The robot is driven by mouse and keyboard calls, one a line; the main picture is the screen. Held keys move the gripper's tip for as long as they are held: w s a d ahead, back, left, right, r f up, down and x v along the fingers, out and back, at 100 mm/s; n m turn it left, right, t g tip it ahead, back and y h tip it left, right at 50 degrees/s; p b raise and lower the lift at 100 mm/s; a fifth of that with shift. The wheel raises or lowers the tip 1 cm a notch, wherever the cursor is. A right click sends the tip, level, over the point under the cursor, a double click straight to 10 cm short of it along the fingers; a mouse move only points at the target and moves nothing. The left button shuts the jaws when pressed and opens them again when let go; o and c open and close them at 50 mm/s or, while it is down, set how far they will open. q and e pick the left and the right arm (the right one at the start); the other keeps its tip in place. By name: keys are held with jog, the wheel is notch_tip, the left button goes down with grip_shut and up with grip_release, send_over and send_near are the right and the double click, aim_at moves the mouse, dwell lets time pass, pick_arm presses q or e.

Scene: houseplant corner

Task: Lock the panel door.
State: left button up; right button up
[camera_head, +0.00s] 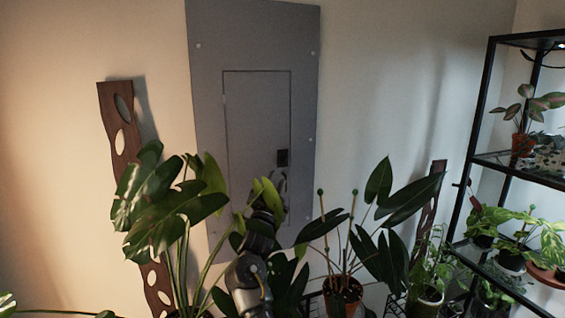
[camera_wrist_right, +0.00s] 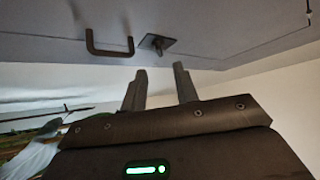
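The grey panel (camera_head: 213,110) is on the wall in the head view, with a closed-looking door (camera_head: 250,115) outlined in it. A dark lock plate (camera_head: 283,154) sits at the door's right side. In the right wrist view the lock shows as a square plate with a small raised knob (camera_wrist_right: 158,43), beside a dark U-shaped handle (camera_wrist_right: 108,50). My right gripper (camera_head: 277,181) is just below the lock plate in the head view. In the wrist view its two fingers (camera_wrist_right: 159,76) are apart and empty, pointing toward the knob with a gap. My left gripper is not in view.
A large-leaved plant (camera_head: 165,195) stands left of my right arm, and a potted plant (camera_head: 342,290) stands to its right. Leaves partly cover the panel's lower part and my arm. A black shelf (camera_head: 478,130) with plants is at the right.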

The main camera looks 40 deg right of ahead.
aim_at(284, 162)
jog(key=p+x, duration=0.2)
jog(key=x, duration=0.5)
jog(key=shift+d+p, duration=0.15)
jog(key=shift+p, duration=0.25)
jog(key=shift+c, duration=0.4)
grip_shut()
